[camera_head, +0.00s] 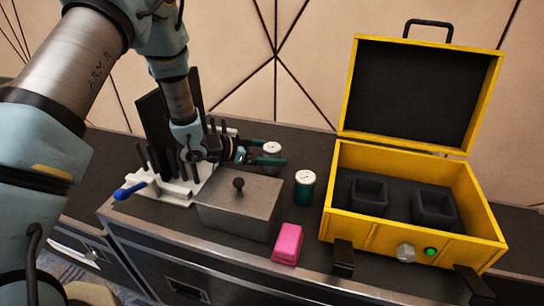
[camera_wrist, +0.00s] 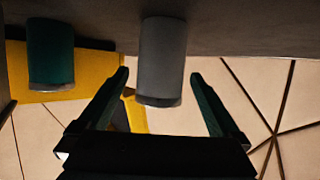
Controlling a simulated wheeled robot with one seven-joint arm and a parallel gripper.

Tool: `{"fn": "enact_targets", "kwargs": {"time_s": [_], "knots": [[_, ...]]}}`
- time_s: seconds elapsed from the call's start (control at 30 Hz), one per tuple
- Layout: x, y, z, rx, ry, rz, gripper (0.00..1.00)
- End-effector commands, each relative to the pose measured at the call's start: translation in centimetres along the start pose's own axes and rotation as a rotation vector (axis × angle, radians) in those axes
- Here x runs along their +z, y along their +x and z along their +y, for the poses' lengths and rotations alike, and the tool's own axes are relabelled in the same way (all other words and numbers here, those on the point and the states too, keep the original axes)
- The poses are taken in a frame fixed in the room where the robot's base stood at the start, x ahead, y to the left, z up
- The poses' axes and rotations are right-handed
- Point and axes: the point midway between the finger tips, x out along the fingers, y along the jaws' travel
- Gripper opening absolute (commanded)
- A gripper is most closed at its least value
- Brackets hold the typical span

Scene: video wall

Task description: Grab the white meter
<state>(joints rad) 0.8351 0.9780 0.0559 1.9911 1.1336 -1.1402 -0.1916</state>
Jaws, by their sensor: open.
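The white meter (camera_head: 271,149) is a short pale cylinder with a white dial top, standing upright on the dark cabinet top behind the grey box. My gripper (camera_head: 273,154) is open and low, reaching toward it from the left, with its dark green fingers on either side of it. In the wrist view, which looks upside down, the meter shows as a grey cylinder (camera_wrist: 161,55) between and beyond the two open fingertips (camera_wrist: 160,76). I cannot tell whether a finger touches it. My near finger hides its lower part in the head view.
A green meter (camera_head: 304,190) with a white top stands nearer and to the right. A grey lidded box (camera_head: 238,212) with a knob sits just in front of my gripper. A pink block (camera_head: 287,244) lies near the front edge. An open yellow case (camera_head: 382,232) with two dark sockets is at right.

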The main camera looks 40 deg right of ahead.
Motion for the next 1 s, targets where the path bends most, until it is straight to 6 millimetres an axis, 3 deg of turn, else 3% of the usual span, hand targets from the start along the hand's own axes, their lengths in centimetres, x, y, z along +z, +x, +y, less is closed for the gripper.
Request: {"fn": "enact_targets", "kwargs": {"time_s": [0.27, 1.0], "knots": [[-0.01, 0.31, -0.03, -0.001, 0.0, 0.0, 0.98], [0.0, 0.27, -0.02, 0.0, 0.0, 0.0, 0.15]]}}
